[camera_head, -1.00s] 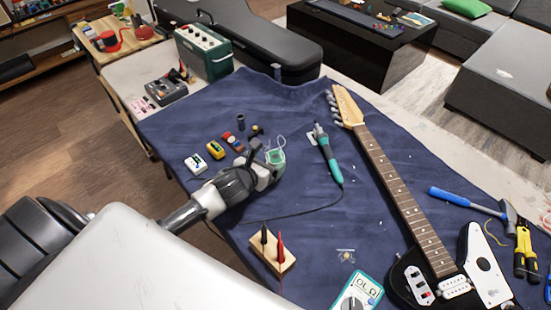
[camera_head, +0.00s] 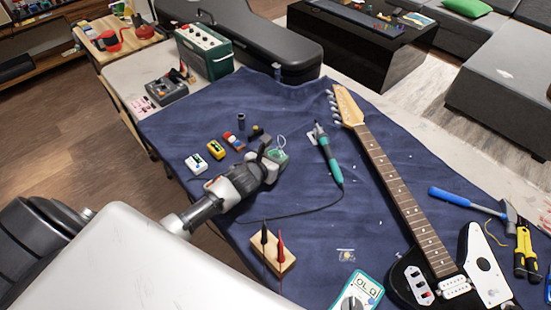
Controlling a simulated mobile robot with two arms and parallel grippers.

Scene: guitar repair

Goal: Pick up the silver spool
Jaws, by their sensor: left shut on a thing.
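I cannot tell whether the spool touches the cloth. My right gripper is not in view.
A teal soldering iron (camera_head: 328,155) lies just right of the spool. A wooden block with probes (camera_head: 273,248) is in front. The guitar (camera_head: 400,195) lies to the right. Cloth behind the iron is clear.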

